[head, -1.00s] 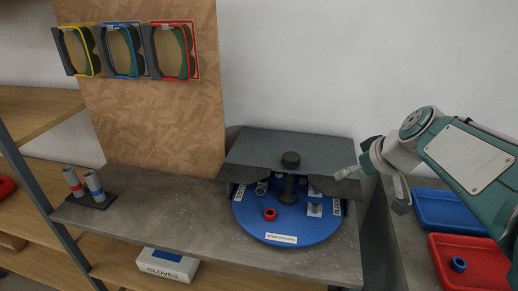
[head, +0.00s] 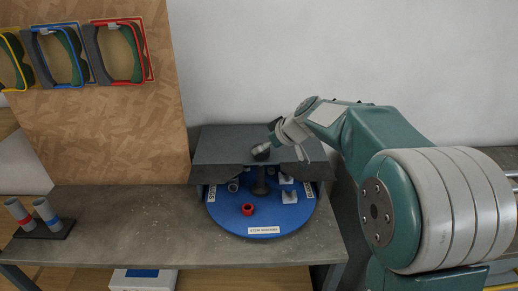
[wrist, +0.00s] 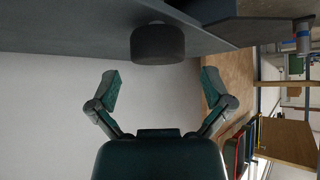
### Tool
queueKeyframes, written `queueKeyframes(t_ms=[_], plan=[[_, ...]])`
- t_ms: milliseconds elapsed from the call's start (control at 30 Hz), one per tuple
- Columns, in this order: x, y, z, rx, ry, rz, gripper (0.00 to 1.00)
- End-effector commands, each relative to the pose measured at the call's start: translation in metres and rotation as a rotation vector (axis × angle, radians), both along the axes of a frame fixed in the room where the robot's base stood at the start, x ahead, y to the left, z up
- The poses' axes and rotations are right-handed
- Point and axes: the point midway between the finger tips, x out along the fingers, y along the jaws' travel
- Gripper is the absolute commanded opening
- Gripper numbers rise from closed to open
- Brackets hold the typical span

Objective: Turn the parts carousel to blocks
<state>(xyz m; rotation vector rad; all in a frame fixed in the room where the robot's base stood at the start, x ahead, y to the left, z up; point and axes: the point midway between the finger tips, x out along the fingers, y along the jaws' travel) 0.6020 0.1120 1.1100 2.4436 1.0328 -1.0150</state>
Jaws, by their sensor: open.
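The parts carousel is a blue disc (head: 236,219) with white labels at its rim, standing under a grey cover (head: 219,147). Its front label (head: 264,231) is too small to read surely. A red ring (head: 248,210) sits on the front part, and small grey and white parts stand farther back. A dark round knob (head: 261,153) rises above the cover; it also shows in the wrist view (wrist: 158,45). My gripper (head: 276,141) is beside the knob in the head view. In the wrist view my gripper (wrist: 160,88) has its fingers spread, with nothing between them.
A board with yellow, blue and red framed goggles (head: 118,52) stands at the left. A holder with two grey cylinders (head: 44,229) stands on the grey bench (head: 130,220). The bench between holder and carousel is clear. A white box (head: 143,281) lies below.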

Motion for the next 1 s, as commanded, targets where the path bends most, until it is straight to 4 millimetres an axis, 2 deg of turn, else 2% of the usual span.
queueKeyframes(t_ms=[200,533,567,600,667,700,733,767,1000], plan=[[0.013,0.012,-0.018,0.002,0.001,-0.001,1.0],[0.015,0.015,-0.022,0.001,0.0,-0.001,1.0],[0.015,0.015,-0.022,0.001,0.0,-0.001,0.91],[0.015,0.015,-0.022,0.001,0.0,-0.001,0.73],[0.015,0.015,-0.021,0.001,0.0,-0.001,0.47],[0.015,0.015,-0.022,0.0,0.001,-0.001,0.29],[0.015,0.015,-0.022,0.0,0.001,-0.001,0.15],[0.015,0.015,-0.022,0.0,0.001,-0.001,0.1],[0.015,0.015,-0.023,0.0,0.002,-0.004,0.1]])
